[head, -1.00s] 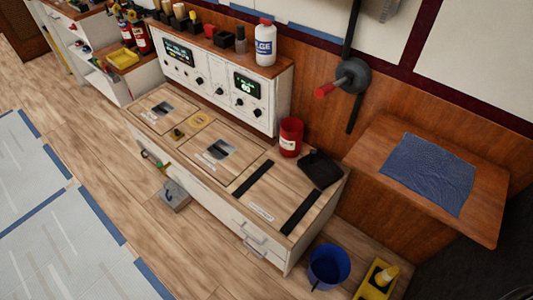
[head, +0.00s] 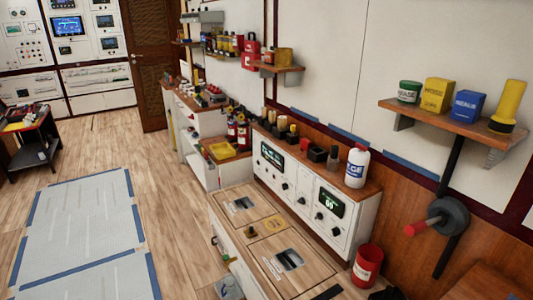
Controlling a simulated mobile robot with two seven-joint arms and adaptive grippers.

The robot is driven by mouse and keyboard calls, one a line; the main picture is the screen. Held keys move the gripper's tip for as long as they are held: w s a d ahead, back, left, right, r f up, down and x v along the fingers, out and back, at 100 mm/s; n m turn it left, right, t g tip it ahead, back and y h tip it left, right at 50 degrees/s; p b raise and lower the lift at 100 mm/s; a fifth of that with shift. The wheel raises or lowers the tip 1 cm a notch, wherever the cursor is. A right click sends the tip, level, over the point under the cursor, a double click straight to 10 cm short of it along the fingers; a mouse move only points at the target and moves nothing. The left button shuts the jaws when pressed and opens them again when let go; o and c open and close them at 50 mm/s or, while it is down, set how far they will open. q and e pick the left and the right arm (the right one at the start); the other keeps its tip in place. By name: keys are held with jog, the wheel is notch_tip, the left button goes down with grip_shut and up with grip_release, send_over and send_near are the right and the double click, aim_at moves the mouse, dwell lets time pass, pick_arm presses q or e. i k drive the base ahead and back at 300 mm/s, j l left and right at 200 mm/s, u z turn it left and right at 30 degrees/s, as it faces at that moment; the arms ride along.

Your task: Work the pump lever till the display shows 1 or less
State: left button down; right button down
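A dark round wall unit with a red-tipped handle (head: 424,227) is at the right, on a black vertical bar; it may be the pump lever, but I cannot be sure. A white control panel (head: 302,208) stands on the wooden bench. Its right display (head: 331,204) shows small green digits that look like 60 or 69, too small to be certain. Its left display (head: 272,154) is lit, but its text is unreadable. Neither of my grippers is in view.
A red can (head: 366,267) stands at the bench's right end. A white bottle (head: 357,166) stands on the panel's top shelf. A wall shelf (head: 440,120) holds several containers. A dark cart (head: 34,140) is at the far left. Open wooden floor (head: 172,215) lies left of the bench.

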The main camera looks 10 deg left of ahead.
aim_at(411, 229)
jog(key=i+j, duration=0.1)
jog(key=j, duration=0.6)
jog(key=i+j+z, duration=0.1)
jog(key=j, duration=0.6)
